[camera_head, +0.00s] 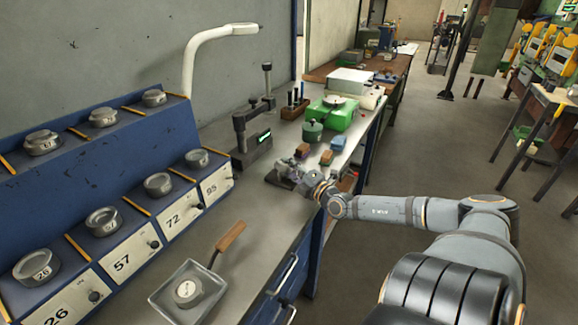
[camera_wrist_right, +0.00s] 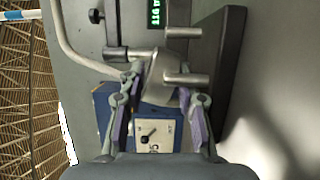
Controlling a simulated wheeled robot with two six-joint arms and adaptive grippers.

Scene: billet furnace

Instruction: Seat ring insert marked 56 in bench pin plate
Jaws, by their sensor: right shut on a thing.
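My right gripper (camera_head: 303,178) is low over the far part of the bench, beside the dark pin plate (camera_head: 280,180). In the right wrist view, the gripper (camera_wrist_right: 162,92) has its purple-padded fingers shut on a grey metal ring insert (camera_wrist_right: 162,72). The ring looks tilted and lies close to the two pins of the pin plate (camera_wrist_right: 222,75). I cannot tell whether the ring is on the pins or only beside them. Its number is not readable. My left gripper is not in view.
A blue rack (camera_head: 70,172) of several numbered rings stands at left. A clear tray (camera_head: 158,297) with a ring and a wooden-handled tool (camera_head: 228,238) lie on the near bench. A gauge stand (camera_head: 240,140), small blocks and a green box (camera_head: 335,112) stand beyond.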

